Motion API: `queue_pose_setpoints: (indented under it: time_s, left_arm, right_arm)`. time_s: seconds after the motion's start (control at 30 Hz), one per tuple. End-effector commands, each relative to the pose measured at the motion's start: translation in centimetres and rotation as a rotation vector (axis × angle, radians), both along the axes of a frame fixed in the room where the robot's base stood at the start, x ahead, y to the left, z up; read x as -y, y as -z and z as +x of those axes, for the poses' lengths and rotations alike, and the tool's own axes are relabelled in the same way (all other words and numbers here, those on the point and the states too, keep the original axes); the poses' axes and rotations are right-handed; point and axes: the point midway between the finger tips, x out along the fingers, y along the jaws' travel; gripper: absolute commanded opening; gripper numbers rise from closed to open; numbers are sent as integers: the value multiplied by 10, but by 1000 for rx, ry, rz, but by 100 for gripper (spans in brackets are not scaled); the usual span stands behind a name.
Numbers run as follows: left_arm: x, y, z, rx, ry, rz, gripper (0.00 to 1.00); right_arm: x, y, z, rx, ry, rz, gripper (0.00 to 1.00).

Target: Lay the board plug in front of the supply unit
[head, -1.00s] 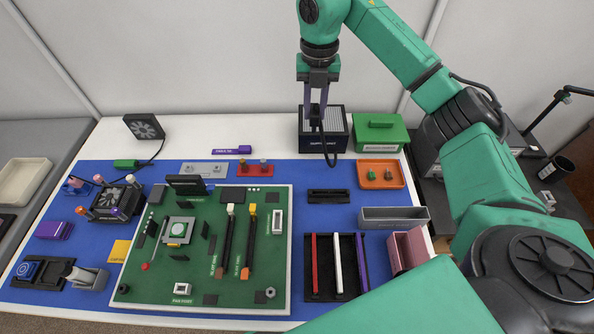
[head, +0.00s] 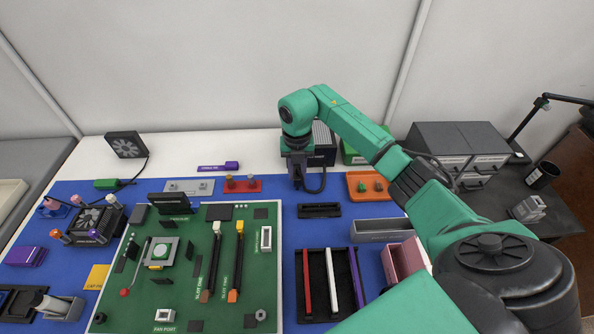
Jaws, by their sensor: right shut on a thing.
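The supply unit (head: 325,145) is a dark box with a ribbed top at the back of the table, partly hidden behind my right arm. A black cable (head: 322,182) loops down at its front. My right gripper (head: 298,182) points down in front of the unit's left part, low near the back edge of the blue mat. It is shut on the board plug, which is mostly hidden between the fingers. I cannot tell whether the plug touches the surface. My left gripper is not in view.
A red block with two knobs (head: 242,186) sits close left of the gripper, and an orange tray (head: 365,196) lies to the right. A black slotted holder (head: 319,210) is just in front. The green circuit board (head: 190,290) fills the mat's middle.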

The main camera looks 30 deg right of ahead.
Motion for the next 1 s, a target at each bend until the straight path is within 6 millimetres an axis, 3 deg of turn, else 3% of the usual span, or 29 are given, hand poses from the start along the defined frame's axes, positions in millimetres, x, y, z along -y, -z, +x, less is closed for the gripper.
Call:
queue_pose_setpoints:
  time_s: [0.3, 0.33, 0.4, 0.8, 1.0]
  left_arm:
    - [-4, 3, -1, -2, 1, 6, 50]
    - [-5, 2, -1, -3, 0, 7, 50]
    - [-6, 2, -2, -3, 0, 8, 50]
    - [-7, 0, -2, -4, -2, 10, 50]
    - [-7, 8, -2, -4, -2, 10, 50]
  right_arm:
    - [0, 5, 1, 2, 0, 0, 0]
    - [0, 4, 1, 2, 0, 0, 34]
    - [0, 3, 1, 2, 0, 0, 56]
    - [0, -4, 1, 4, 0, 0, 56]
    - [1, -43, 2, 8, -1, -2, 56]
